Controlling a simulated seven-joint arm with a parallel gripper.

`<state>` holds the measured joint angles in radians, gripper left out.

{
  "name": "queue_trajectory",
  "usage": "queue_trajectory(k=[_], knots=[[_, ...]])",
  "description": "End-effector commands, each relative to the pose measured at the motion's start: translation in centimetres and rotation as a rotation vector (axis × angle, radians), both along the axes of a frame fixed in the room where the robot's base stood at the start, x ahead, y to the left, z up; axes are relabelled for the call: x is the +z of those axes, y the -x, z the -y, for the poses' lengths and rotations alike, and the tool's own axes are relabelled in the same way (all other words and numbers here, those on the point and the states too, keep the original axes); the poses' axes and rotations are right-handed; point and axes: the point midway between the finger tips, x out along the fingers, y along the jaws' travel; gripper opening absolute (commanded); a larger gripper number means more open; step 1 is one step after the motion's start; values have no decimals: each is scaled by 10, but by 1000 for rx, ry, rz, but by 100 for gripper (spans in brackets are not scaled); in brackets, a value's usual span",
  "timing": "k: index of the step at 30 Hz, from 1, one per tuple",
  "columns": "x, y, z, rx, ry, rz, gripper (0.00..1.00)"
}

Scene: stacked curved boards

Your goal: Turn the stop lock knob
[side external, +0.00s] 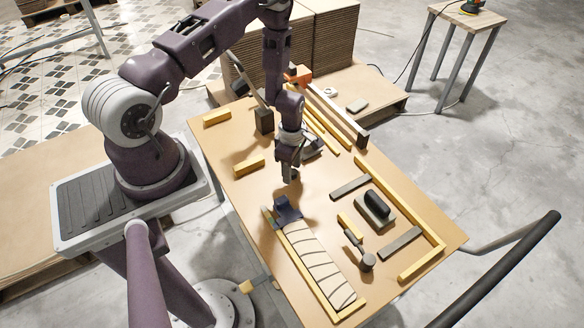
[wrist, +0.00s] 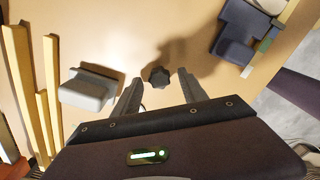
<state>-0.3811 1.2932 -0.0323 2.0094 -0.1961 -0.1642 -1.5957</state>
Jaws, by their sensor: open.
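A dark, lobed knob (wrist: 159,76) shows in the wrist view, just past the fingertips and roughly centred in the gap between them. My gripper (wrist: 160,80) is open, with one finger on each side of the knob and visible gaps to both. I cannot tell how far the knob lies below the fingertips. In the side external view my gripper (side external: 289,177) points down over the table; the knob is not distinguishable there, hidden behind or under the gripper.
A dark blue block (side external: 287,210) stands at the end of a striped board (side external: 318,262) framed by yellow strips. A grey block (wrist: 88,88) lies left of the fingers in the wrist view. Yellow rails (wrist: 46,85) run farther left. Tools, including a black-handled block (side external: 376,206), lie on the table (side external: 225,150).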

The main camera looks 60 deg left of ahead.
Motion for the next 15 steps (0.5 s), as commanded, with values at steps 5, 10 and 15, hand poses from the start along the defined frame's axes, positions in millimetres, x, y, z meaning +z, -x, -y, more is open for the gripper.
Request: queue_trajectory(k=[5,10,15], knots=[[0,0,0,-1,0,0,48],[0,0,0,-1,0,0,15],[1,0,0,-1,0,0,0]])
